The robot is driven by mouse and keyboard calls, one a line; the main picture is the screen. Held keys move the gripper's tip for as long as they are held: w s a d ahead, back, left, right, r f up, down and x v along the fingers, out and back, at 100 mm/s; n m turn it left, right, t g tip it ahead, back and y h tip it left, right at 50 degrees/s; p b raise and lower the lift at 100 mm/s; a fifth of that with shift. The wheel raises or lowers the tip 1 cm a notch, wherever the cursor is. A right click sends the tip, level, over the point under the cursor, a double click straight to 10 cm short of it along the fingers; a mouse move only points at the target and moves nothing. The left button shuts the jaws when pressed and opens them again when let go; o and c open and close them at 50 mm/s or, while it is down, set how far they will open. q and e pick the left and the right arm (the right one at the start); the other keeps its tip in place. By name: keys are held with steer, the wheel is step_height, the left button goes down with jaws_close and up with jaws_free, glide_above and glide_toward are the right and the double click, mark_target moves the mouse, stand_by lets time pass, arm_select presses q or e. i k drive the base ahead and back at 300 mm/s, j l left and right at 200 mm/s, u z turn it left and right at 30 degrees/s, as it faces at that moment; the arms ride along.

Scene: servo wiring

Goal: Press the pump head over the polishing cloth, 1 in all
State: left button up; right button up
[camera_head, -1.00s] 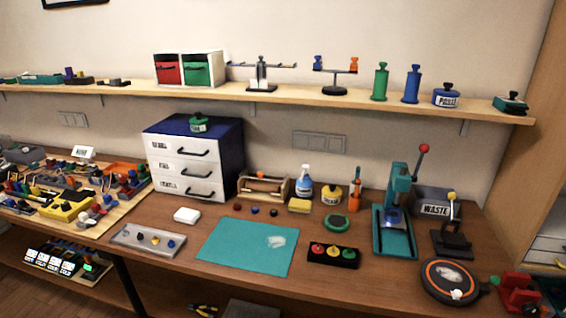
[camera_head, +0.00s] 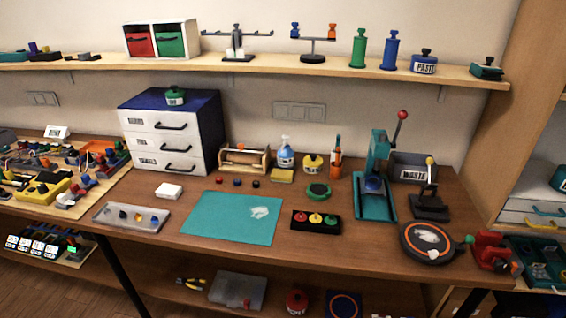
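A white-and-blue bottle (camera_head: 285,153) with a nozzle-like top stands upright at the back of the workbench. Right beside it is a short yellow container (camera_head: 312,164) with a dark top and a label too small to read; I cannot tell which top is the pump head. A crumpled whitish patch (camera_head: 260,212) lies on the teal mat (camera_head: 215,220). Another pale crumpled piece (camera_head: 428,238) lies on a round black disc with an orange ring (camera_head: 405,246). I cannot tell which is the polishing cloth. Neither of my grippers is in view.
A yellow block (camera_head: 282,176) lies in front of the bottle. An orange tool (camera_head: 335,158), a green round item (camera_head: 318,190) and a teal lever press (camera_head: 377,165) stand to the right. A black button box (camera_head: 316,222) sits beside the mat. The brown bench front (camera_head: 330,250) is clear.

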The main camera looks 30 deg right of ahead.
mark_target(285, 138)
steer(key=i+j+z, duration=0.3)
steer(key=i+j, duration=0.2)
steer(key=i+j+z, duration=0.15)
steer(key=j, duration=0.25)
steer(key=i+j+z, duration=0.35)
steer(key=j, duration=0.4)
steer(key=i, duration=0.1)
